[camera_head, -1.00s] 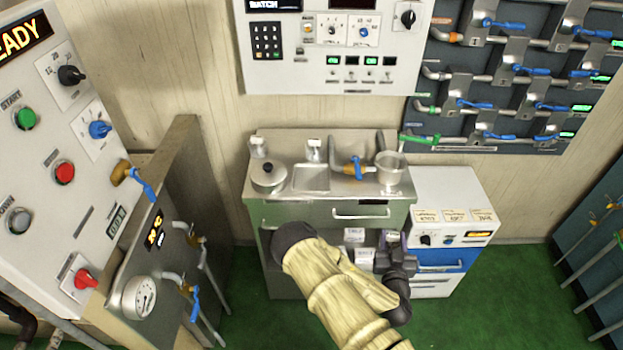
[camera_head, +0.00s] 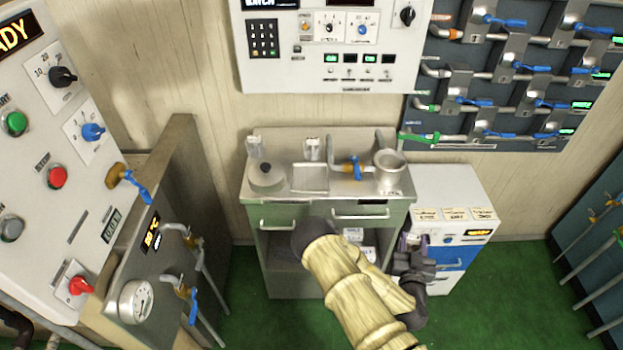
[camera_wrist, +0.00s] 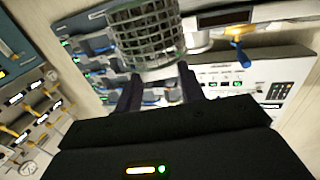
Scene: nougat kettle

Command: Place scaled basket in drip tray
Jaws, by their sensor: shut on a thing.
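A cylindrical wire mesh basket (camera_wrist: 146,38) shows at the top of the wrist view, between the fingertips of my gripper (camera_wrist: 160,82). My gripper is shut on it. In the head view my gripper (camera_head: 412,250) is low in front of the right end of the steel counter, beside the white cabinet. The basket cannot be made out there. A shallow rectangular steel tray (camera_head: 310,179) is set in the counter top and looks like the drip tray. My gripper is in front of and below the tray, to its right.
A white cabinet (camera_head: 455,208) stands right of the counter. A control panel (camera_head: 75,150) fills the left.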

